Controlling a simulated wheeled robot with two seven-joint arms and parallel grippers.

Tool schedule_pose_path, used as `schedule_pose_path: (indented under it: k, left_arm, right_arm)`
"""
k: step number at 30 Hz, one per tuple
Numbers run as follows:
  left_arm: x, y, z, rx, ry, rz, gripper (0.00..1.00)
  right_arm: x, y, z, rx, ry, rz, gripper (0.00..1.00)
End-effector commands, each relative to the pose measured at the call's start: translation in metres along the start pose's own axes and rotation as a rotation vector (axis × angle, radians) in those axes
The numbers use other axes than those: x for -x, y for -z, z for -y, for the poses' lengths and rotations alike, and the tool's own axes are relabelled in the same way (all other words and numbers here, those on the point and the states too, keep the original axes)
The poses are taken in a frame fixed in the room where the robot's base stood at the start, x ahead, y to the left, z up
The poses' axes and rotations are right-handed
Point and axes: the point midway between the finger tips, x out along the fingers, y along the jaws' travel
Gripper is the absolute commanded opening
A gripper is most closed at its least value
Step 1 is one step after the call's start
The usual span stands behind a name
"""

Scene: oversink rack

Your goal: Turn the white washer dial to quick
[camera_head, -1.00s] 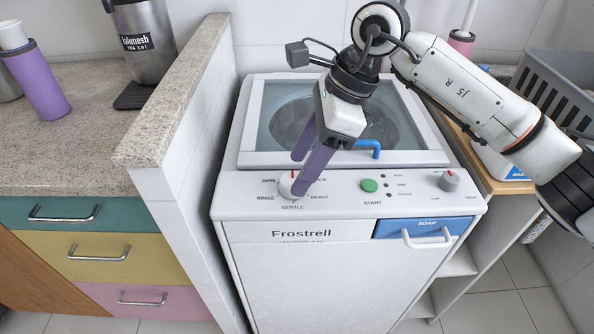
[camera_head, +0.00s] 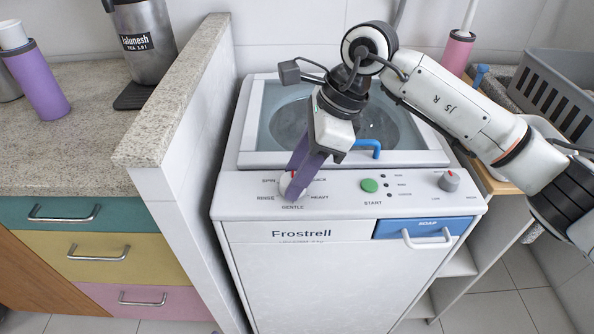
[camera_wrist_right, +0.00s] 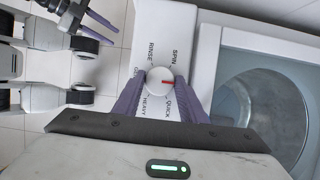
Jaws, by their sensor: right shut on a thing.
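The white washer dial (camera_wrist_right: 157,75) is on the front panel of the washer, among the labels RINSE, SPIN, QUICK, HEAVY and GENTLE. In the wrist view its red mark points right, towards the lid side, between SPIN and QUICK. In the head view the dial (camera_head: 285,184) is partly hidden by my fingers. My right gripper (camera_head: 294,188) reaches down to it. In the wrist view its purple fingers (camera_wrist_right: 160,84) are shut on the dial, one on each side. My left gripper (camera_wrist_right: 113,38) shows at the upper left of the wrist view, empty, with its fingers apart.
The white washer (camera_head: 340,280) has a glass lid with a blue handle (camera_head: 370,146) behind the panel. A green start button (camera_head: 369,186) and a grey knob (camera_head: 449,181) are right of the dial. A stone-topped low wall (camera_head: 185,90) stands close on the left.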

Motion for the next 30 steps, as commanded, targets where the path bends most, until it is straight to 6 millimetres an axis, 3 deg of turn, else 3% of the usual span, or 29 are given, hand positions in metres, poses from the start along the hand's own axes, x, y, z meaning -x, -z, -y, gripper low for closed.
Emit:
schedule_pose_path:
  k: [11, 30]
  left_arm:
    - [-0.007, -0.016, -0.001, 0.007, -0.004, 0.012, 0.31]
    - [-0.031, -0.037, 0.004, 0.008, -0.011, -0.003, 0.31]
  right_arm:
    - [-0.001, 0.001, -0.001, -0.171, 0.076, 0.0, 0.15]
    - [-0.003, -0.002, -0.005, -0.705, 0.298, 0.002, 0.15]
